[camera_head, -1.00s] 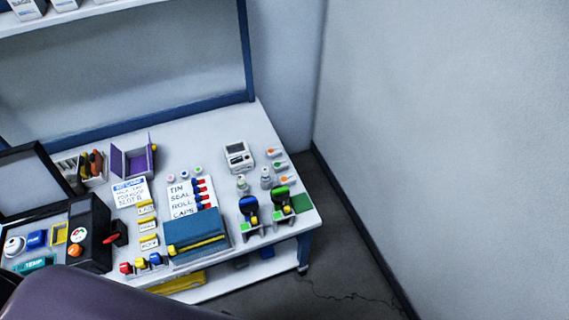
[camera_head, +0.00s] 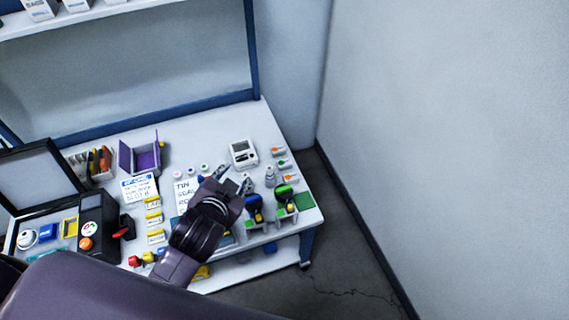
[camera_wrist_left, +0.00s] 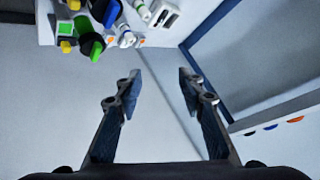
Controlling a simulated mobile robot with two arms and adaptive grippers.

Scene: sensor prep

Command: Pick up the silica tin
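I cannot tell for sure which thing is the silica tin. A small round white container with a dark mark (camera_head: 28,239) lies in the open case at the left of the table, and small round pots (camera_head: 191,171) stand near the table's middle. My left gripper (camera_head: 234,178) is over the middle of the table, its two fingers apart and nothing between them. It hides much of the word card (camera_head: 183,187) and the blue box behind it. The left wrist view also shows the open, empty fingers (camera_wrist_left: 160,82). My right gripper is not in view.
A white device (camera_head: 243,153), small bottles (camera_head: 270,177) and black-and-green tools (camera_head: 284,195) stand to the gripper's right. A purple open box (camera_head: 138,155) and a black box (camera_head: 98,222) are to its left. A blue-framed panel (camera_head: 254,60) stands behind the white table (camera_head: 232,120).

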